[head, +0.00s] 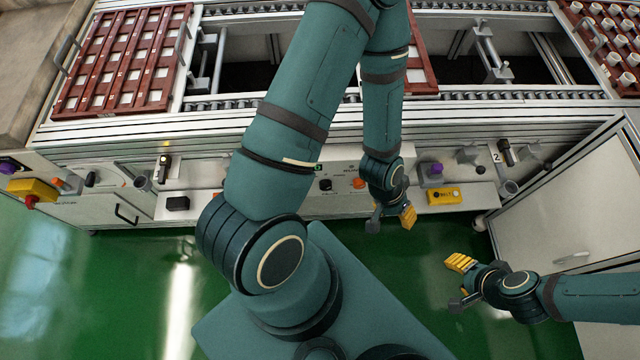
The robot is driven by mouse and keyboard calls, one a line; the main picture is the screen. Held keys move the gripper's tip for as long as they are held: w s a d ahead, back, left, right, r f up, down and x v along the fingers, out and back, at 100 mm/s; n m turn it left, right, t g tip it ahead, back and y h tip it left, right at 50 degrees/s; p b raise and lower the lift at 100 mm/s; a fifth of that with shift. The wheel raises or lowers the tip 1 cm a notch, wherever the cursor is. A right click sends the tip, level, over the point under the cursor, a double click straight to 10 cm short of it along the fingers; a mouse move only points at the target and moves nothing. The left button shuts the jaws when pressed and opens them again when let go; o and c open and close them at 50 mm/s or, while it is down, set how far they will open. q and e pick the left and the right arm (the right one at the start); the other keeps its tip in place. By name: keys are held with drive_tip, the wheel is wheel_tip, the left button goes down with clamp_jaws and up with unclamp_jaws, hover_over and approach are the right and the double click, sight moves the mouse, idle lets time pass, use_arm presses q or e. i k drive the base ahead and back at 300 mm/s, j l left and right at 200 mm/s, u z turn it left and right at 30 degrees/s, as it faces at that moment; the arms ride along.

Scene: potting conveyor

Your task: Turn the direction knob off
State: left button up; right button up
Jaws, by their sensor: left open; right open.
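A small black knob (325,185) sits on the light control panel (343,170) on the conveyor's front, partly behind my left arm. An orange button or knob (359,183) is just right of it. The lettering is too small to tell which control is the direction knob. My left gripper (391,221) hangs open and empty in front of the panel, right of and below the black knob and apart from it. My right gripper (460,284) is open and empty over the green floor, near the white cabinet at the right.
A yellow box (444,195) and a purple button (436,169) are right of my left gripper. A yellow and red switch box (32,191) is at the far left. Red-brown trays (97,81) lie on the conveyor. The white cabinet (560,205) bounds the right.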

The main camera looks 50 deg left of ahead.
sight(325, 185)
drive_tip(key=i+l+u, duration=0.2)
drive_tip(key=l+u, duration=0.15)
drive_tip(key=u, duration=0.15)
drive_tip(key=i+l+u, duration=0.1)
drive_tip(key=l+u, duration=1.2)
drive_tip(key=l, duration=0.25)
